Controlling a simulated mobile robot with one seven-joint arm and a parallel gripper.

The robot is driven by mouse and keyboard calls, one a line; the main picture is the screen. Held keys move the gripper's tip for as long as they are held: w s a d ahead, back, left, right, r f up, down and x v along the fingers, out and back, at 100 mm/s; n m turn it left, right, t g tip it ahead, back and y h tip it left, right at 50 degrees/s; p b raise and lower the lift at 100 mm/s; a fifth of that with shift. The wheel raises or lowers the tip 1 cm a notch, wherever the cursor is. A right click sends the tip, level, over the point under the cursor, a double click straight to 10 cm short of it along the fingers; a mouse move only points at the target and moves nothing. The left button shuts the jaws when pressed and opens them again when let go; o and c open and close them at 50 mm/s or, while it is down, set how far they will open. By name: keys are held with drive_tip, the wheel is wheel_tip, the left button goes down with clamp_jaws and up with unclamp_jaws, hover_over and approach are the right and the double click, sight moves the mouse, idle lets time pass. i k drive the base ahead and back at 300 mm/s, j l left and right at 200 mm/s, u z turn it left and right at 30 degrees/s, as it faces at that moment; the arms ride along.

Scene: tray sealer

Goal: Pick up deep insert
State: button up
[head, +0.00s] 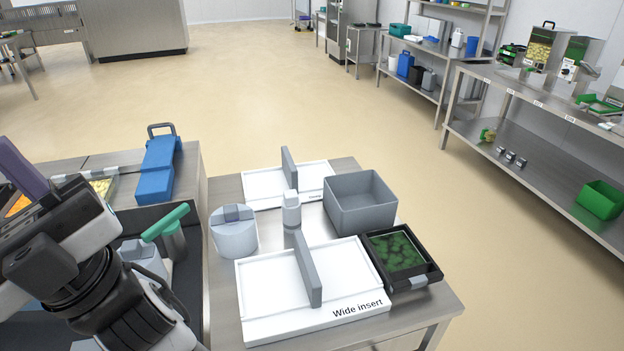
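Two white plates with upright grey handles lie on the steel table. The front one, the wide insert (270,283), carries the printed words "Wide insert". The back one (262,188) is similar, with a small label at its front right that I cannot read; I cannot confirm that it is the deep insert. My gripper (50,235) is at the lower left, well apart from both plates. Its fingers do not show clearly, so I cannot tell whether it is open or shut. A purple piece (22,165) shows beside it, and I cannot tell whether it is held.
A black tray with green contents (399,250) sits at the right edge. A blue device (157,172) stands left. Open floor lies beyond.

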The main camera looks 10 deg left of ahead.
sight(263, 188)
drive_tip(key=i+l+z, duration=0.25)
drive_tip(key=l, duration=0.2)
drive_tip(key=l+z, duration=0.25)
drive_tip(key=l, duration=0.2)
drive_tip(key=i+l+z, duration=0.5)
drive_tip(key=l, duration=0.15)
drive_tip(key=i+l+z, duration=0.25)
drive_tip(key=i, duration=0.25)
drive_tip(key=i+l+z, duration=0.25)
drive_tip(key=i, duration=0.3)
drive_tip(key=i+u, duration=1.1)
drive_tip(key=u, duration=0.2)
drive_tip(key=i+u, duration=0.15)
drive_tip(key=u, duration=0.25)
drive_tip(key=i+l+u, duration=0.1)
drive_tip(key=u, duration=0.35)
drive_tip(key=i+u, duration=0.2)
drive_tip(key=u, duration=0.25)
drive_tip(key=i+l+u, duration=0.1)
drive_tip(key=u, duration=0.4)
drive_tip(key=i+l+u, duration=0.2)
drive_tip(key=u, duration=0.25)
drive_tip(key=i+l+u, duration=0.25)
drive_tip(key=u, duration=0.2)
drive_tip(key=i+l+u, duration=0.15)
drive_tip(key=u, duration=0.3)
drive_tip(key=k+l, duration=0.05)
drive_tip(key=l, duration=0.05)
